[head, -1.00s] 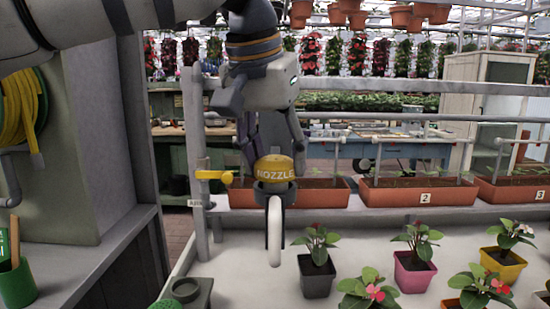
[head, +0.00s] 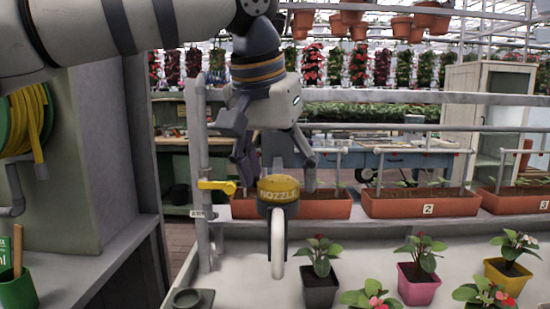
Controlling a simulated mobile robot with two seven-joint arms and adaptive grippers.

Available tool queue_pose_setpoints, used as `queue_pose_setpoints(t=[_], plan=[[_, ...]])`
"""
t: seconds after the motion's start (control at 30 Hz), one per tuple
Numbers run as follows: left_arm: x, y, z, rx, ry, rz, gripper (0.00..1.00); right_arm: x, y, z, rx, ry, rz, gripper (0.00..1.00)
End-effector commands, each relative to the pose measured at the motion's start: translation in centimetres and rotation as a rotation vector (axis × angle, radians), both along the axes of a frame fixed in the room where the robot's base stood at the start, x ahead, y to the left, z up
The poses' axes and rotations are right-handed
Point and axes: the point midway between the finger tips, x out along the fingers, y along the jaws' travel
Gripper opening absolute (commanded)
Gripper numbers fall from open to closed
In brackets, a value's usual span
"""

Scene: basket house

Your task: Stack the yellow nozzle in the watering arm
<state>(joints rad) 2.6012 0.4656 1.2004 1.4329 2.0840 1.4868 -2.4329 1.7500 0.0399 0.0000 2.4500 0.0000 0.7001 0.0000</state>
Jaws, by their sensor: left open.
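The yellow nozzle (head: 278,189), lettered NOZZLE, sits upright in a dark ring (head: 278,209) at the top of a pale curved arm (head: 277,250), which I take to be the watering arm. Its lower part is hidden by the ring. My left gripper (head: 277,164) hangs above it, pointing down, with fingers spread to either side and the nozzle's cap just below, apart from them as far as I can tell. My right gripper is not in view.
A grey post (head: 201,160) with a yellow lever (head: 216,186) stands just left of the nozzle. Orange planters (head: 420,205) line the back of the white bench (head: 235,270). Potted plants, including one in a dark pot (head: 320,290), stand at the right front.

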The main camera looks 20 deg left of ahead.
Motion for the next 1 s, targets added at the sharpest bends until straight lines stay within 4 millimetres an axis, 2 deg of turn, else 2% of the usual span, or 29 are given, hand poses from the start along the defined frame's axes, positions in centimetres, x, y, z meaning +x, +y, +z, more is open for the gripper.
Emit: queue_pose_setpoints(t=[0.3, 0.43, 0.6, 1.0], plan=[[-2.9, 0.4, 7.7, -0.002, -0.007, 0.002, 0.70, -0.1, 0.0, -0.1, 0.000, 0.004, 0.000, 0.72], [-3.9, 0.5, 10.1, -0.002, -0.006, 0.002, 0.70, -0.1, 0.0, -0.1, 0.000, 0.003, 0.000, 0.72], [-4.4, 0.7, 11.3, 0.001, -0.001, 0.000, 0.70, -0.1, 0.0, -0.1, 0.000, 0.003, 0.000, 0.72], [-4.5, 0.7, 11.4, 0.000, -0.002, 0.000, 0.70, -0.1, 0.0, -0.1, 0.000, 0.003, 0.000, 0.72]])
